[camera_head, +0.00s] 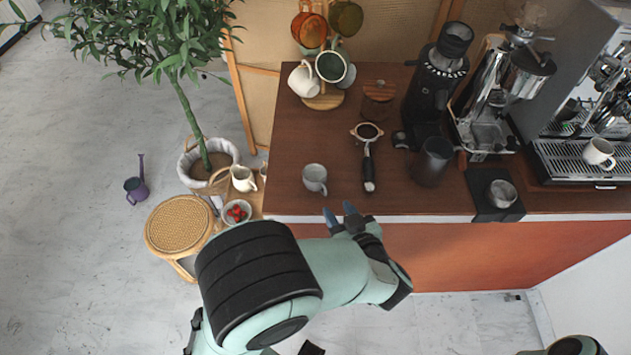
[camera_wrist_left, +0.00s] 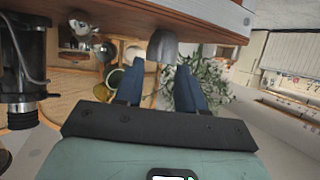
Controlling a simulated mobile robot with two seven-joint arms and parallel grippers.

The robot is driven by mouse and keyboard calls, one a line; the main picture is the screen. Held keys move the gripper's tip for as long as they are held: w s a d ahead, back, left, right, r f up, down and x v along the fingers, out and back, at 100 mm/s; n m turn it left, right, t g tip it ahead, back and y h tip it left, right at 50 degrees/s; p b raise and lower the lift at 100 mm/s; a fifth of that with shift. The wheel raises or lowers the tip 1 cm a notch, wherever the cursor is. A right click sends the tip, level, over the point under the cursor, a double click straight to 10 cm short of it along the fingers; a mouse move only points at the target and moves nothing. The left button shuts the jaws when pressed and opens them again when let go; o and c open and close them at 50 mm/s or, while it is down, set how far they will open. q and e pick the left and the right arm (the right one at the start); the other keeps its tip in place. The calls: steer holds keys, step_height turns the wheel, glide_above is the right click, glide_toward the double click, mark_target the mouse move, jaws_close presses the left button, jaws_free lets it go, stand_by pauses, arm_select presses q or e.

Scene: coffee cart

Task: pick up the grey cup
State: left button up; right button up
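The grey cup (camera_head: 315,178) stands upright on the brown counter (camera_head: 288,140), near its front edge. My left gripper (camera_head: 340,212) is at that front edge, just in front of the cup and slightly to its right. Its two blue fingers are apart with nothing held between them. In the left wrist view the cup (camera_wrist_left: 162,47) shows just beyond the open fingertips (camera_wrist_left: 161,68), in line with the gap between them. I cannot tell whether a finger touches it. My right gripper is not in view.
A portafilter (camera_head: 368,155) lies right of the cup, with a dark canister (camera_head: 433,160) farther right. A mug tree with a white mug (camera_head: 304,80) stands behind. A black grinder (camera_head: 433,85) and an espresso machine (camera_head: 585,160) stand to the right. The counter immediately around the cup is clear.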

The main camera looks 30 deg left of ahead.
mark_target(326, 193)
arm_select(q)
steer(key=b+x, duration=0.1)
steer(key=x, duration=0.6)
steer(key=shift+w+a, duration=0.1)
steer(key=shift+a, duration=0.15)
jaws_close()
